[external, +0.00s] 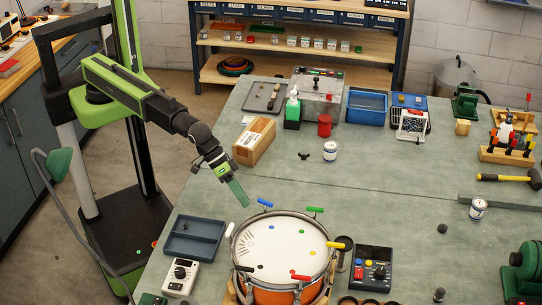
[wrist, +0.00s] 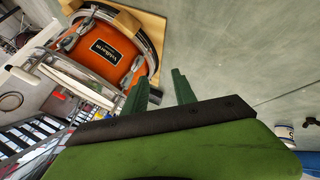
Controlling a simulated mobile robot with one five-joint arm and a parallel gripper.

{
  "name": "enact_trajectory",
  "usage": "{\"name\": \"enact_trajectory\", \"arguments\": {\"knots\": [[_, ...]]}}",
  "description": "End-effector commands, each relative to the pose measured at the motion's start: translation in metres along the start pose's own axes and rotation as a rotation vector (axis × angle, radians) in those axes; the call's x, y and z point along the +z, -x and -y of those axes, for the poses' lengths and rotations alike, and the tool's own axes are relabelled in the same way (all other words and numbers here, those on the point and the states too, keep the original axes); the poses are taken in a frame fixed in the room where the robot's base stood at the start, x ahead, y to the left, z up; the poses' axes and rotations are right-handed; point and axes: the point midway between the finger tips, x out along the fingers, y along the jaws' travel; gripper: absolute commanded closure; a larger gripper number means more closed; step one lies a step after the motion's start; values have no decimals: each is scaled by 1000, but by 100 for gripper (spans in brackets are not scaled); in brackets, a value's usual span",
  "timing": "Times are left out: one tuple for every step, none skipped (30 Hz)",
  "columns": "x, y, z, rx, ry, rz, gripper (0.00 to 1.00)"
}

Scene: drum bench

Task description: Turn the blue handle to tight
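The blue handle (external: 265,202) stands on the far rim of the drum (external: 264,247), which has a white head and an orange shell. My gripper (external: 240,193) is above the bench, up and to the left of the blue handle and apart from it. In the wrist view my gripper (wrist: 160,79) shows two green fingers spread apart with nothing between them. The drum's orange shell (wrist: 103,50) is at the upper left there. I cannot make out the blue handle in the wrist view. No tight marking is legible.
Other handles sit around the rim: green (external: 315,209), yellow (external: 344,242), red (external: 300,277), black (external: 245,268) and white (external: 229,230). A blue-grey tray (external: 172,246) and a white meter (external: 180,275) lie left of the drum. A cardboard box (external: 254,141) stands behind my gripper.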

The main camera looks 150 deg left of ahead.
Motion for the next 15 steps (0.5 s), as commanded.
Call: {"name": "enact_trajectory", "arguments": {"knots": [[0,44,-12,29,-167,-100,67],[-2,59,-20,45,-270,-162,67],[-4,77,-30,66,-396,-236,67],[-4,90,-38,79,-480,-284,67],[-3,101,-45,91,-553,-325,67],[-2,113,-54,104,-635,-371,67],[-1,120,-58,112,-684,-399,67],[0,126,-62,118,-723,-420,67],[1,130,-66,123,-759,-440,67],[2,132,-68,126,-776,-449,67],[2,132,-70,127,-787,-455,67],[2,132,-70,128,-792,-459,67],[2,131,-70,128,-792,-459,67],[1,129,-70,127,-791,-458,67],[1,127,-71,127,-790,-458,67]]}}
